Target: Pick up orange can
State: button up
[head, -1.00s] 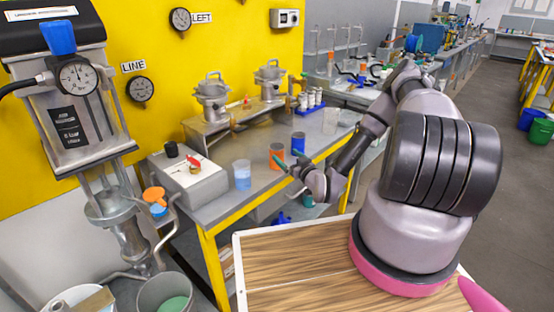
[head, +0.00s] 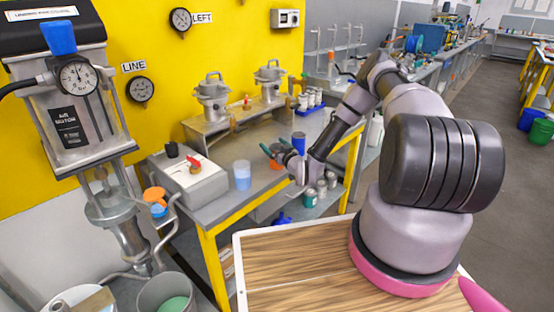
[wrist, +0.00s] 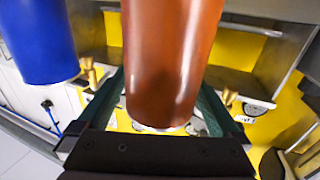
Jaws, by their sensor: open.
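The orange can (head: 276,165) stands on the grey workbench in the head view, mostly hidden behind my gripper (head: 276,150). In the wrist view the orange can (wrist: 172,60) is large and close, between the two green fingers of my gripper (wrist: 160,95). The fingers are open, one on each side of it. I cannot tell whether either finger touches it. A blue can (head: 298,143) stands just right of and behind my gripper; in the wrist view the blue can (wrist: 38,40) is at the upper left, outside the fingers.
A translucent bluish cup (head: 242,175) stands left of my gripper, beside a grey box with a red knob (head: 194,167). Metal vessels (head: 211,97) stand on a shelf behind. A blue tray of small jars (head: 311,100) lies farther back. The bench has a yellow frame (head: 209,262).

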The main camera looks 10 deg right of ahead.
jog(key=c, duration=1.3)
jog(key=shift+o, duration=0.2)
jog(key=shift+r, duration=0.15)
